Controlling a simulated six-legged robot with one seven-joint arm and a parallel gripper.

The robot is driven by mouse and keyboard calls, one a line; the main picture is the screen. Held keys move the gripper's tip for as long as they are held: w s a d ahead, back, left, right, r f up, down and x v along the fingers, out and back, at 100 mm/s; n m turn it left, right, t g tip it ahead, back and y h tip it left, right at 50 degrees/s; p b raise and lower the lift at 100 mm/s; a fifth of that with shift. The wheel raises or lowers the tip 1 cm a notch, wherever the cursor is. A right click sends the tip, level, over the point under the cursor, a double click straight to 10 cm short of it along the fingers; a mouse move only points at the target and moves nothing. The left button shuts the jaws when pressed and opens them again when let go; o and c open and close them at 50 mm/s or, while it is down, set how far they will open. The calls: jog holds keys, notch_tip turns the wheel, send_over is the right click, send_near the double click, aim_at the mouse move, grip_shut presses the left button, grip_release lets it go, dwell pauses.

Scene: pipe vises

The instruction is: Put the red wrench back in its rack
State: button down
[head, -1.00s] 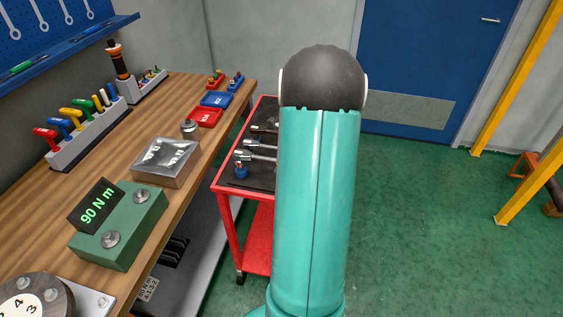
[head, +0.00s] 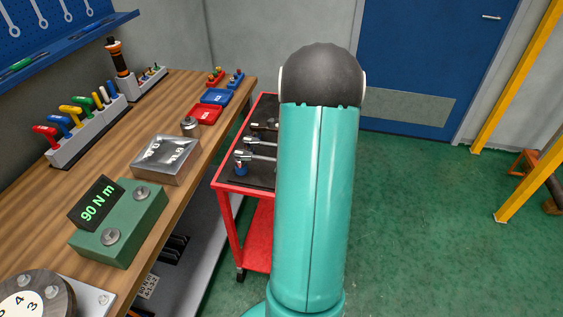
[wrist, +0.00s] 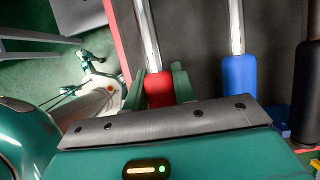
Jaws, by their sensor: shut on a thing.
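The red wrench has a red handle (wrist: 159,89) and a silver shaft (wrist: 146,35). In the wrist view, my gripper (wrist: 159,85) has one green finger on each side of the red handle and is shut on it. The wrench lies over or on a dark surface (wrist: 190,35); I cannot tell whether it touches it. A wrench with a blue handle (wrist: 239,76) lies parallel, to the right. In the head view my arm hides the gripper and the red wrench. I cannot tell which holder is the red wrench's rack.
A red cart (head: 229,188) with a black top and silver tools stands beside the wooden bench (head: 120,155). Green floor at right is open.

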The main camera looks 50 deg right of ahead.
jog(key=shift+f, duration=0.65)
dwell(0.5)
jog(key=c, duration=1.1)
grip_release()
jog(key=shift+o, duration=0.2)
jog(key=shift+f, duration=0.1)
jog(key=v, duration=1.4)
